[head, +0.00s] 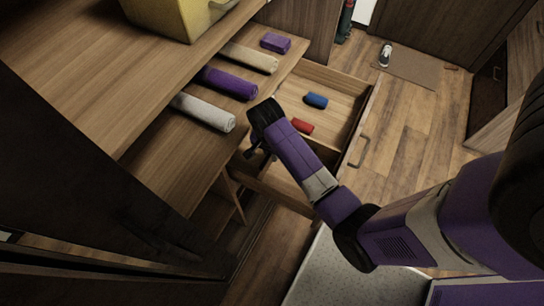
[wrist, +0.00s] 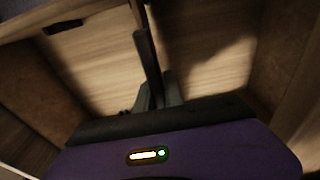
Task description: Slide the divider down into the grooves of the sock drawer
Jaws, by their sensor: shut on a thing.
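The sock drawer (head: 371,97) is pulled out, with a blue roll (head: 316,100) and a red roll (head: 302,126) on its floor. My gripper (head: 257,151) is low over the drawer's left side in the head view. In the wrist view my gripper (wrist: 159,95) is shut on the divider (wrist: 147,62), a thin dark panel seen nearly edge-on. Pale drawer floor shows on both sides of it. The divider is hidden by my arm in the head view. I cannot see the grooves or tell whether the divider sits in them.
White (head: 204,112), purple (head: 230,82) and beige (head: 250,57) rolls and a folded purple cloth (head: 275,43) lie on the shelf beside the drawer. A yellow bin (head: 165,15) stands above. A mat (head: 412,67) with a shoe (head: 385,55) lies beyond on open floor.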

